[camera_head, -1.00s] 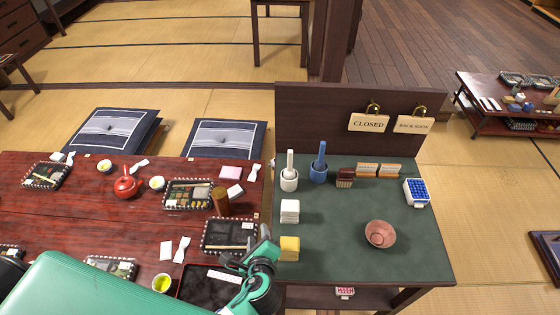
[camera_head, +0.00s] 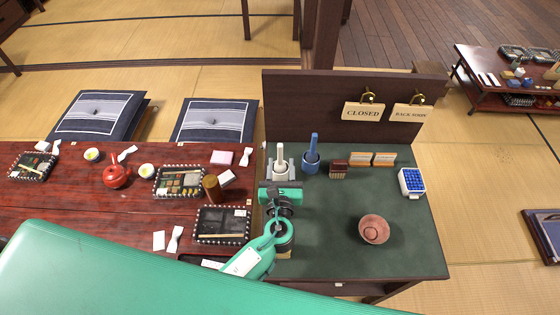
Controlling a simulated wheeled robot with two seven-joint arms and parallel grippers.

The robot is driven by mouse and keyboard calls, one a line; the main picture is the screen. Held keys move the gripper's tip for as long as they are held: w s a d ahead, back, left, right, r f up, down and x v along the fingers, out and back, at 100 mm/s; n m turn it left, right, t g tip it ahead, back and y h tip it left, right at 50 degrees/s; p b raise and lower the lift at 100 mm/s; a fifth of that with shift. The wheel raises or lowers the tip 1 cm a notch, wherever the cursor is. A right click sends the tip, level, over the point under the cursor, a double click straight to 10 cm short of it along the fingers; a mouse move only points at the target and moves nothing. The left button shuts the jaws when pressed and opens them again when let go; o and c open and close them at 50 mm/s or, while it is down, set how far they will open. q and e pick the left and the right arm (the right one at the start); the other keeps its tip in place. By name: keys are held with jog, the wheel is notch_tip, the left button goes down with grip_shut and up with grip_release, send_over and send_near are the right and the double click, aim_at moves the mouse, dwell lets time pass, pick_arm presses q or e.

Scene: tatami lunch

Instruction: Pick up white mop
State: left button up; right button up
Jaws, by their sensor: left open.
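The white mop (camera_head: 280,153) stands upright in a white round holder on the green-topped side table, near its back left. My left gripper (camera_head: 280,171) is open, with one finger on each side of the white holder. Whether the fingers touch it, I cannot tell. Its green wrist covers the table just in front of the holder. My right gripper is not in view.
A blue mop (camera_head: 313,147) in a blue holder stands close on the right. The dark back panel (camera_head: 300,105) rises behind. The table's middle is clear.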

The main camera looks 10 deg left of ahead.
aim_at(280, 151)
pick_arm(q)
jog(key=shift+w+a, duration=0.1)
jog(key=shift+w, duration=0.55)
jog(key=shift+w+a+r+p, duration=0.1)
jog(key=shift+w+r+p, duration=0.1)
jog(key=shift+w+p, duration=0.15)
jog(key=w, duration=0.1)
jog(key=w+a+p, duration=0.1)
jog(key=w, duration=0.1)
jog(key=shift+w, duration=0.25)
jog(key=shift+w+a+f, duration=0.1)
jog(key=shift+w, duration=0.3)
jog(key=shift+s, duration=0.1)
grip_shut()
